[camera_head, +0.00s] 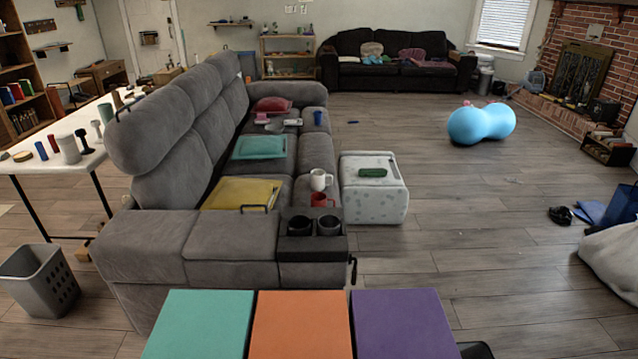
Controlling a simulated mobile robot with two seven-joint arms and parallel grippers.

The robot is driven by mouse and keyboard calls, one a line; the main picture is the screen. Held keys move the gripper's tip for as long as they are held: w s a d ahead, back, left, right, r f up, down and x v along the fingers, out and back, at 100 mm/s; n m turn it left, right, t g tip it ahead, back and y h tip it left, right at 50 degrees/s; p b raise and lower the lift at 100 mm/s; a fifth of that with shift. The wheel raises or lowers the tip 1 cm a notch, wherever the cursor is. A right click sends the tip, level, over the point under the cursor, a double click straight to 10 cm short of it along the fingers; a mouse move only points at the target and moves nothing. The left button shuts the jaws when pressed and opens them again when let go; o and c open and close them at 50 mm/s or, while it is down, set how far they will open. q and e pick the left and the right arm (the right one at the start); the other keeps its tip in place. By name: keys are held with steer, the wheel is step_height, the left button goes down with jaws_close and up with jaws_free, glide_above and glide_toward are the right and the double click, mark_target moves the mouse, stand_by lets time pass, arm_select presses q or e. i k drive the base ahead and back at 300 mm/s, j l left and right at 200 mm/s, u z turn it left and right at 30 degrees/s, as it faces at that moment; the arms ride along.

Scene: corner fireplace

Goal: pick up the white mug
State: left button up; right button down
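The white mug (319,180) stands upright on the right-hand part of the grey sofa (219,229), behind a red mug (322,199). Its handle shows on its right side. The two mugs are close together, and the red one overlaps its lower edge in the picture.
Two dark cup holders (314,225) sit in the sofa's near end. A patterned ottoman (374,207) stands right of the mugs. Teal (200,325), orange (301,325) and purple (404,325) blocks fill the bottom foreground. The wooden floor (480,255) on the right is mostly clear.

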mark_target(317, 177)
steer(key=z, duration=1.25)
steer(key=i+l+z, duration=0.15)
steer(key=l, duration=0.2)
steer(key=l+z, duration=0.15)
steer(key=l, duration=0.15)
steer(key=i+l+z, duration=0.15)
steer(key=l, duration=0.15)
steer(key=i+l+z, duration=0.65)
steer(key=i+l, duration=0.3)
steer(key=i, duration=0.3)
steer(key=i+l+u, duration=0.15)
steer(key=i, duration=0.3)
steer(key=i+l, duration=0.2)
steer(key=i, duration=0.25)
steer(key=i+j+u, duration=0.15)
steer(key=i+u, duration=0.6)
steer(key=u, duration=0.15)
steer(key=i+u, duration=0.45)
steer(key=i+j+u, duration=0.15)
steer(key=i+u, duration=0.3)
steer(key=i, duration=0.2)
steer(key=i+l+u, duration=0.1)
steer(key=i+u, duration=0.3)
steer(key=i, duration=0.2)
steer(key=i+u, duration=0.25)
steer(key=i, duration=0.25)
steer(key=i+u, duration=0.25)
steer(key=i, duration=0.25)
steer(key=i+l+u, duration=0.25)
steer(key=i, duration=0.2)
